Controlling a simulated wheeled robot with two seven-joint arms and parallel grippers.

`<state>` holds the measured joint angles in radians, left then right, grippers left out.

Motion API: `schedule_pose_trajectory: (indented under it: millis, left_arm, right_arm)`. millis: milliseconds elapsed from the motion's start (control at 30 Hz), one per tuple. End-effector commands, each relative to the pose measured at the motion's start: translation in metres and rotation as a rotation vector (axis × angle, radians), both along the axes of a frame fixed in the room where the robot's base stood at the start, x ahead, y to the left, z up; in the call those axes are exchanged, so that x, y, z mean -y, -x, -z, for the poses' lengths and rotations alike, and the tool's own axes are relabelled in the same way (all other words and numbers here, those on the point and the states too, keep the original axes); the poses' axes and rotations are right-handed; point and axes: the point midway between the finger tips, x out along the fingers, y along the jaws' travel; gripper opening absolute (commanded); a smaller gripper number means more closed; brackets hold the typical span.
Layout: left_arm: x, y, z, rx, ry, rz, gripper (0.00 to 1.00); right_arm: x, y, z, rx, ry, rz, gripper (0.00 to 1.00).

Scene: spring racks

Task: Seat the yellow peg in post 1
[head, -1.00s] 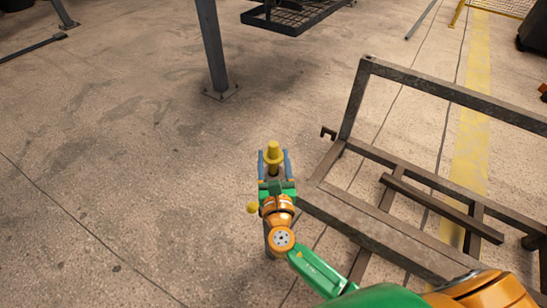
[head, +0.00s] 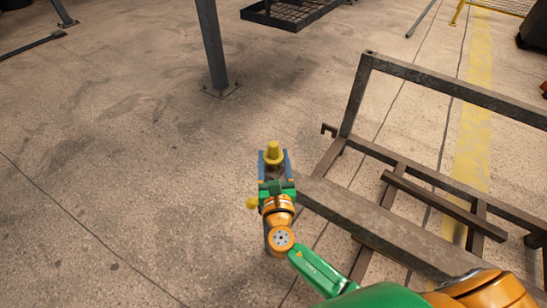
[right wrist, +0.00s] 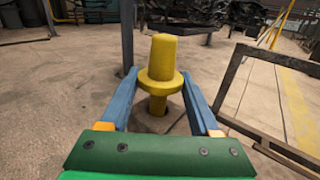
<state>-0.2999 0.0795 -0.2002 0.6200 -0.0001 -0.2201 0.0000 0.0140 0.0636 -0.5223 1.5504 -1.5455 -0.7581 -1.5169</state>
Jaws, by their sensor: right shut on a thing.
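The yellow peg (head: 273,150) stands upright between the fingers of my right gripper (head: 273,166). In the right wrist view the peg (right wrist: 161,52) has a wide collar and a narrower stem below it. The two blue fingers of the gripper (right wrist: 158,84) flank the peg on both sides, shut on it. A brownish patch lies under the stem. I cannot tell whether it is a post top or whether the stem touches it. No number for post 1 can be read. My left gripper is not in view.
A brown metal frame (head: 360,215) with a small hook stands close on the right. A small yellow knob (head: 251,203) shows left of my right wrist; what it belongs to is hidden. A grey pillar (head: 212,45) stands farther back.

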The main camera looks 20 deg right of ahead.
Motion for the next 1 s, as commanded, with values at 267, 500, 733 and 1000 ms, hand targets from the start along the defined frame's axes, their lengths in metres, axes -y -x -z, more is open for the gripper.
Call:
schedule_pose_trajectory:
  millis: [267,500,733,1000]
  left_arm:
    - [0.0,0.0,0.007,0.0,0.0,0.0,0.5]
    - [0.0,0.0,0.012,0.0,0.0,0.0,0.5]
    - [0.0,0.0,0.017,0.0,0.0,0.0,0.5]
    - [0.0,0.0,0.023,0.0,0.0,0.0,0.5]
  right_arm:
    - [0.0,0.0,0.007,0.002,0.0,0.0,0.0]
    - [0.0,0.0,0.013,0.002,0.0,0.0,0.0]
    - [0.0,0.0,0.018,0.003,0.0,0.0,0.0]
    - [0.0,0.0,0.024,0.003,0.0,0.0,0.0]
